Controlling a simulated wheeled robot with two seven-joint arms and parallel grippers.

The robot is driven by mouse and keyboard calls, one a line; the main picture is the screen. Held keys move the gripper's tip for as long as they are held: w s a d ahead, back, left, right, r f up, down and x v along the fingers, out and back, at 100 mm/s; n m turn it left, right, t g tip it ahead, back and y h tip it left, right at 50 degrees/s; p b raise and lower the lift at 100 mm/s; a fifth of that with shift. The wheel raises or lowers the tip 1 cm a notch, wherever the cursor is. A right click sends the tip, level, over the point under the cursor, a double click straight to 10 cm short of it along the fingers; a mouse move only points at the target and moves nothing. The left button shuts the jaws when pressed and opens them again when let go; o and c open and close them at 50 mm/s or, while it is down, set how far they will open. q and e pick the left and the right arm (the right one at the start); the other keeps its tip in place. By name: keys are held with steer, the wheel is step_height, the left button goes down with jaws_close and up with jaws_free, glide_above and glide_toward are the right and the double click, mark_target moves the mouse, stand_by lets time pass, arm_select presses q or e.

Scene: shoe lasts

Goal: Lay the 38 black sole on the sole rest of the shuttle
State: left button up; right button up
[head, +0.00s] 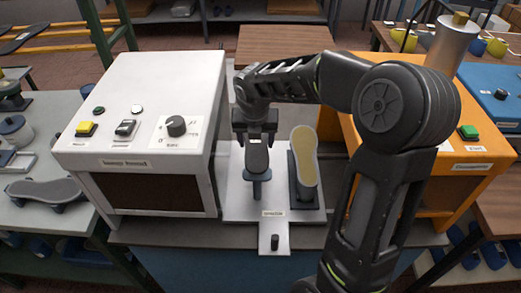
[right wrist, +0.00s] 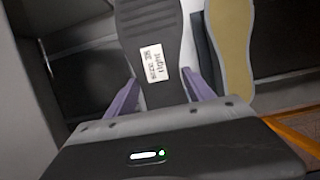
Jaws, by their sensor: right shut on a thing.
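The black sole (head: 257,160) is held by my right gripper (head: 256,128), over the grey sole rest (head: 262,188) of the shuttle (head: 236,207). In the right wrist view the sole (right wrist: 155,28) lies between the two purple fingers of the gripper (right wrist: 163,88). Its white label (right wrist: 154,65) seems to read "size 38 right". I cannot tell whether the sole touches the rest. Beside it, to the right, a last with a beige bottom (head: 303,157) stands bottom up on the shuttle; it also shows in the right wrist view (right wrist: 236,40). My left gripper is out of view.
A white machine (head: 150,110) with knobs stands close on the left, an orange machine (head: 440,205) on the right behind my arm. A small tab with a black knob (head: 275,241) sticks out at the shuttle's front.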

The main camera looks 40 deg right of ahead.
steer(key=shift+f+b, duration=0.45)
steer(key=shift+f, duration=0.45)
steer(key=shift+f+b, duration=1.1)
steer(key=shift+f, duration=0.8)
stand_by(1.0)
stand_by(0.4)
steer(key=o, duration=1.6)
step_height(320, 180, up, 5)
steer(key=p, duration=0.4)
steer(key=shift+f+p, duration=0.1)
steer(key=shift+p, duration=0.2)
steer(key=shift+r, duration=1.1)
